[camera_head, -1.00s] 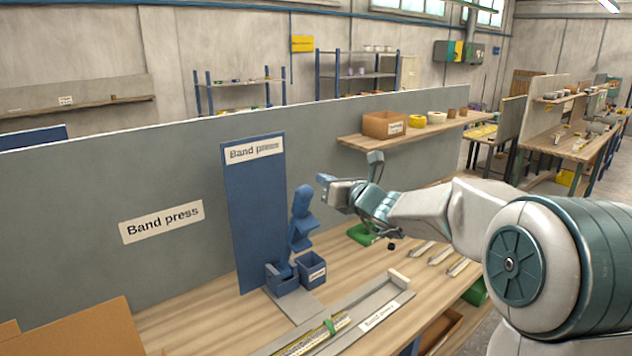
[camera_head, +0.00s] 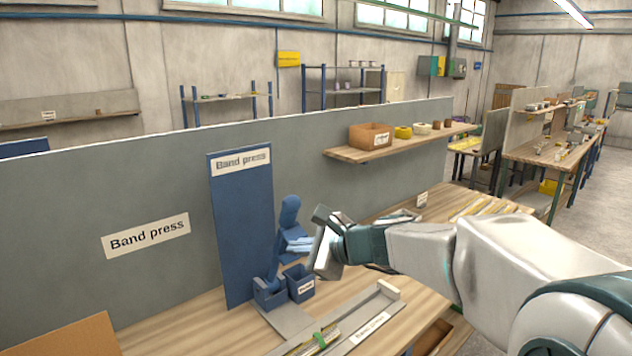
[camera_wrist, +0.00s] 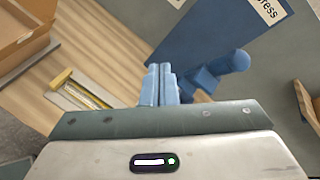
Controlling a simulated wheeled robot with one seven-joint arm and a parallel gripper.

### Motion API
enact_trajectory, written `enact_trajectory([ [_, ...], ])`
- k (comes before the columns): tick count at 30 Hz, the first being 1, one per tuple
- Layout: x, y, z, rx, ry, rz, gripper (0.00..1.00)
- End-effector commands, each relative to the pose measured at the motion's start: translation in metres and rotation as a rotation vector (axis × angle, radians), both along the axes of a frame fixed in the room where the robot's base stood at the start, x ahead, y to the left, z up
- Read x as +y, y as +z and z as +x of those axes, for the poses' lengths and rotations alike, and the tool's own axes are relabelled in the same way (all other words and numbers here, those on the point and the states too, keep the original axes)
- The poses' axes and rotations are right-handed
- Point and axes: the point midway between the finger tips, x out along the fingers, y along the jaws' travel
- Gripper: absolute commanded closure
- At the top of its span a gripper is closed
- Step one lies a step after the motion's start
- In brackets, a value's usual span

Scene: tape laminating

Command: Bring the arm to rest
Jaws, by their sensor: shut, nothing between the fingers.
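My gripper (camera_head: 297,244) is at the end of my arm, which reaches in from the right above the workbench. Its pale blue fingers are together with nothing between them; they also show in the wrist view (camera_wrist: 159,84). The blue band press (camera_head: 289,218) stands just behind the gripper in the head view, against its tall blue panel (camera_head: 241,232). The press also shows in the wrist view (camera_wrist: 222,72), right of the fingers. I cannot tell whether fingers and press touch.
A long grey fixture (camera_head: 368,318) holding a strip with a green piece (camera_head: 320,340) lies on the wooden bench (camera_head: 170,330). Blue bins (camera_head: 300,284) stand at the press foot. A shelf (camera_head: 350,155) with a brown box (camera_head: 371,136) is on the grey partition (camera_head: 60,230).

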Motion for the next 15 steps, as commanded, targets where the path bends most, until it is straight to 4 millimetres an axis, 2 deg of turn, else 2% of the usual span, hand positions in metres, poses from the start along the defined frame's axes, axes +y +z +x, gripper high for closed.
enact_trajectory([
  [1, -0.002, -0.011, -0.018, -0.04, 0.056, -0.099, 1.0],
  [3, -0.009, -0.027, -0.042, -0.092, 0.142, -0.242, 1.0],
  [8, -0.034, -0.061, -0.095, -0.199, 0.346, -0.56, 1.0],
  [15, -0.091, -0.109, -0.167, -0.317, 0.677, -1.0, 1.0],
])
